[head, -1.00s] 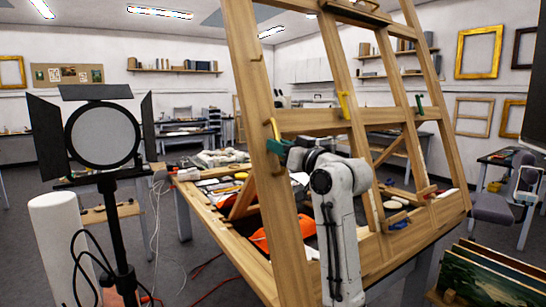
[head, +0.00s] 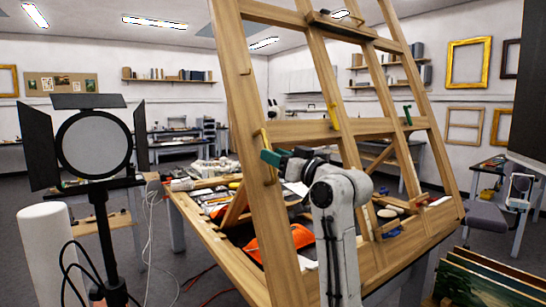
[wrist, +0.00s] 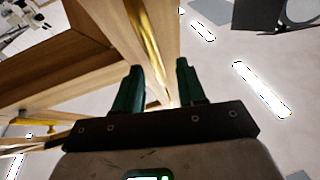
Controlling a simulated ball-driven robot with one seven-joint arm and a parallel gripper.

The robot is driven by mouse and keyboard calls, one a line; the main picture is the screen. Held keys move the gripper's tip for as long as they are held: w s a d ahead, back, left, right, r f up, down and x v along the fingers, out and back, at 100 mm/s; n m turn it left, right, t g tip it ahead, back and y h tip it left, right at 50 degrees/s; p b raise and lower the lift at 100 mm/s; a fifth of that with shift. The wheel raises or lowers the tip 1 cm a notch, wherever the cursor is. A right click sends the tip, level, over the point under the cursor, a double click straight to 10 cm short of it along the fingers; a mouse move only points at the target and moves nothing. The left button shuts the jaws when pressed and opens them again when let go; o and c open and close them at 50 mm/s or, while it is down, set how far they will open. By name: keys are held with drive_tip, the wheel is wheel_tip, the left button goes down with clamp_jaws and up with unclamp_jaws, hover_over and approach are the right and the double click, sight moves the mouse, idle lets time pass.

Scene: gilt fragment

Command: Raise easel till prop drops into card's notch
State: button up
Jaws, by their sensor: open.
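The wooden easel (head: 232,75) leans over the workbench, its frame of uprights and crossbars tilted up. A brass handle (head: 265,142) is fixed on its left upright; in the wrist view it is a shiny bar (wrist: 147,32) beyond my fingers. My gripper (head: 268,157), with dark green fingers, is at this handle. In the wrist view my gripper (wrist: 162,76) is open, with the handle near the gap between its fingertips; I cannot tell whether they touch. A slanted wooden strut (head: 236,205), perhaps the prop, stands behind the left upright. I cannot make out the card's notch.
A studio lamp (head: 93,145) on a black stand and a white cylinder (head: 45,250) are at left. Orange cloth (head: 300,236) lies beneath the easel. Paintings (head: 495,275) stand at lower right. A chair (head: 485,215) is at right; floor shows at left.

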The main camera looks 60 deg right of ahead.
drive_tip(key=b+v, duration=0.1)
drive_tip(key=v, duration=0.8)
drive_tip(key=shift+b, duration=0.4)
drive_tip(key=shift+s, duration=0.15)
drive_tip(key=shift+c, duration=0.2)
